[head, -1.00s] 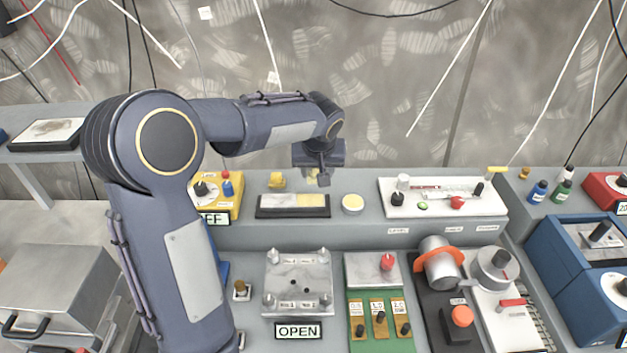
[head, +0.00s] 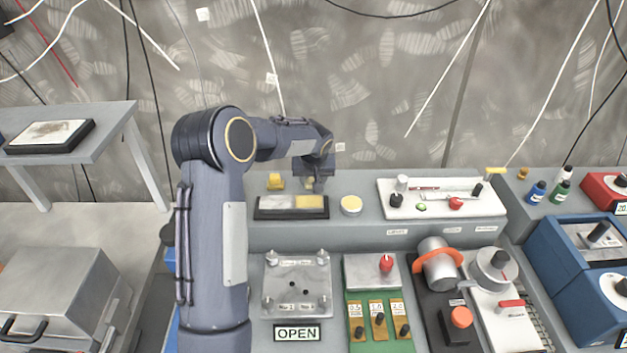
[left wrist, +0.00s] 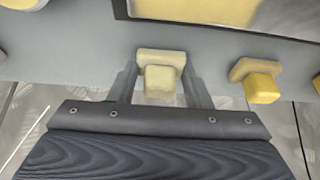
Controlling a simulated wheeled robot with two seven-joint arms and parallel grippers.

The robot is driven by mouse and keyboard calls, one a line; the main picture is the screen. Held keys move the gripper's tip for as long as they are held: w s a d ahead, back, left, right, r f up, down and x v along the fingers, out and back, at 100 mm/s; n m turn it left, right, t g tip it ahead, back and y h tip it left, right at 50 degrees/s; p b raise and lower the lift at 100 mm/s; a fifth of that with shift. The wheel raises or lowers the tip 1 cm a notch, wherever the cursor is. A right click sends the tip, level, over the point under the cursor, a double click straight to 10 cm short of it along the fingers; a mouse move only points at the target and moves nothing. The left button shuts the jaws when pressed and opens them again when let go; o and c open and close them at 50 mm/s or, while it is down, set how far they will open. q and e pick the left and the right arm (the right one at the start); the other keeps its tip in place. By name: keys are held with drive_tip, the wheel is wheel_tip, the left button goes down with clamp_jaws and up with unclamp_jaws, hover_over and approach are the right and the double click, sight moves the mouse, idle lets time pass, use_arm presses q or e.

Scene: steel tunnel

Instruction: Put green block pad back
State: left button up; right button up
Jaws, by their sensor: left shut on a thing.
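My left gripper (head: 312,187) is over the back ledge, just behind the black-rimmed tray (head: 290,216) with a grey and a yellow half. In the left wrist view, my left gripper (left wrist: 160,88) is shut on a pale yellow block with a wider pad (left wrist: 160,76). This held block looks pale yellow, not green; I cannot tell whether it touches the ledge. A second, deeper yellow block (head: 276,181) stands to the left of the gripper; it also shows in the left wrist view (left wrist: 262,88). My right gripper is not in view.
A round yellow-topped pot (head: 351,206) stands right of the tray. A white panel (head: 440,200) with knobs is further right. A metal plate fixture (head: 297,286) with an OPEN sign is in front. The wall rises close behind the ledge.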

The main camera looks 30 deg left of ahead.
use_arm(q)
drive_tip(key=shift+r, duration=0.1)
drive_tip(key=shift+f, duration=0.2)
drive_tip(key=o, duration=1)
drive_tip(key=shift+r, duration=0.15)
